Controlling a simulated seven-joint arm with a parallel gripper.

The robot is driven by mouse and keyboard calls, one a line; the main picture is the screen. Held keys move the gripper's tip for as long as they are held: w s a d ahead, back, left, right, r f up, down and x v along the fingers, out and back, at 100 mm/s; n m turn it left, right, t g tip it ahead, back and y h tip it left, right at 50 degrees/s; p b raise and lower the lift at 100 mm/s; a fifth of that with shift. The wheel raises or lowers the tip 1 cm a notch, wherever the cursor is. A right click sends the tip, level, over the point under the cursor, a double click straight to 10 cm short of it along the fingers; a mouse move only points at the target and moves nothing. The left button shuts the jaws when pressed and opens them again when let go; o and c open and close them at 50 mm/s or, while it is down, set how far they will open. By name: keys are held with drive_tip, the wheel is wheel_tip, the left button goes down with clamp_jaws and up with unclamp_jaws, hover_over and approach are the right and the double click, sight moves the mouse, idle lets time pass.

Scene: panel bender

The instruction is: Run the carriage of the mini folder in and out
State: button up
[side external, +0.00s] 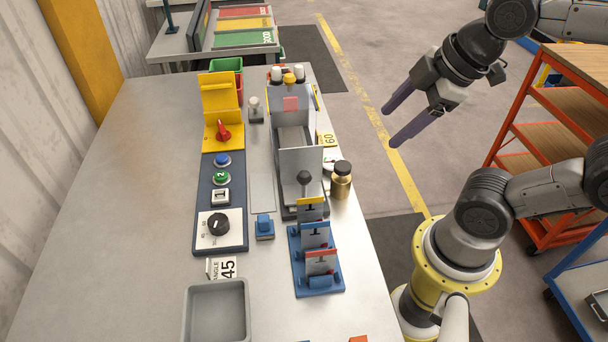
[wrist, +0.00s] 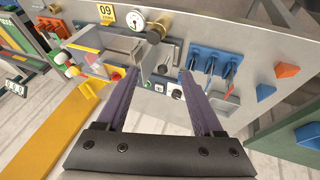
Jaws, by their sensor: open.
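The mini folder (side external: 291,108) is a long grey machine along the right part of the table. Toward its near end stands a grey upright plate (side external: 298,160), with a black ball knob (side external: 304,177) just in front of it on the slide. I take this to be the carriage. My gripper (side external: 389,126) is open and empty, off the table's right side and well apart from the folder. In the wrist view my gripper (wrist: 158,72) shows its two purple fingers spread, with the folder's metal parts (wrist: 112,65) beyond them. The knob is not clear there.
A brass bottle-shaped piece (side external: 341,182) stands right beside the folder. A blue rack (side external: 315,258) with upright plates stands at the near end. A control panel (side external: 221,190), yellow switch box (side external: 222,110) and grey tray (side external: 217,312) are to the left. The table's left is clear.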

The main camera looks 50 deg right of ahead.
drive_tip(key=w+a+n+g, duration=0.2)
drive_tip(key=w+n, duration=0.4)
drive_tip(key=n, duration=0.5)
drive_tip(key=n+g+y, duration=0.1)
drive_tip(key=n+g, duration=0.1)
drive_tip(key=n, duration=0.3)
approach(305, 173)
drive_tip(key=f, duration=0.3)
drive_tip(key=w+f, duration=0.1)
drive_tip(key=f, duration=0.3)
drive_tip(key=a+f, duration=0.1)
drive_tip(key=f, duration=0.3)
drive_tip(key=shift+w+f, duration=0.2)
drive_tip(key=shift+w, duration=0.05)
clamp_jaws()
